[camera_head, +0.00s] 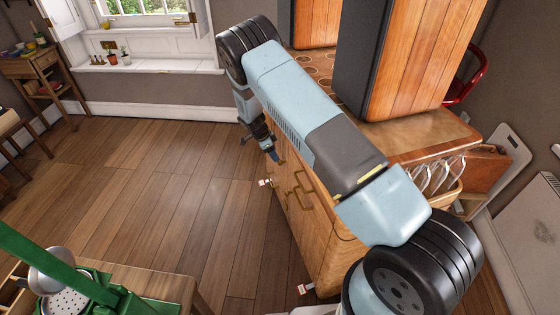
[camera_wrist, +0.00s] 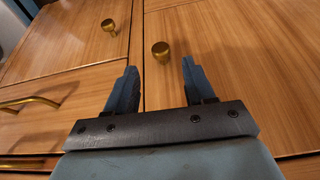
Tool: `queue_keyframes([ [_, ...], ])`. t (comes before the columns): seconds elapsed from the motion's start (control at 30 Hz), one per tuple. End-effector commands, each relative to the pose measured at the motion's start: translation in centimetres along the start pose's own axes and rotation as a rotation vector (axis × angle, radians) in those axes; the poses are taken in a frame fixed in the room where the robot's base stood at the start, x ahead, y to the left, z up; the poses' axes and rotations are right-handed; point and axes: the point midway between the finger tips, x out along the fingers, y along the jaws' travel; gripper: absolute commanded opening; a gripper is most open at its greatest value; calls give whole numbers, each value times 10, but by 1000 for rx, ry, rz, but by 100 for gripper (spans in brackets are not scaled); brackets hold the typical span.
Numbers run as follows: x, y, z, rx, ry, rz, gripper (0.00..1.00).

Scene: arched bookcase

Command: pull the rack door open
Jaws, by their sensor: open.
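The rack is a wooden cabinet (camera_head: 310,232) with brass handles on its front. In the head view my gripper (camera_head: 272,154) is at the cabinet's far front, small and partly hidden by my arm.
A second brass knob (camera_wrist: 108,26) sits on the panel to the left, above a drawer with a bar handle (camera_wrist: 30,103). Large wooden boxes (camera_head: 420,60) stand on the cabinet top. A wire rack (camera_head: 435,178) shows at the near end. The wooden floor (camera_head: 160,190) left of the cabinet is clear.

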Motion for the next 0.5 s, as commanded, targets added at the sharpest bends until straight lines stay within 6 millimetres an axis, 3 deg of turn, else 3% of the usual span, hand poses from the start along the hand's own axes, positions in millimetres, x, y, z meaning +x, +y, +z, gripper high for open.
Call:
queue_keyframes([
  [0.2, 36, 0, 0, 1, 0, 1, 54],
  [0.5, 60, 0, 0, 0, -1, 0, 54],
])
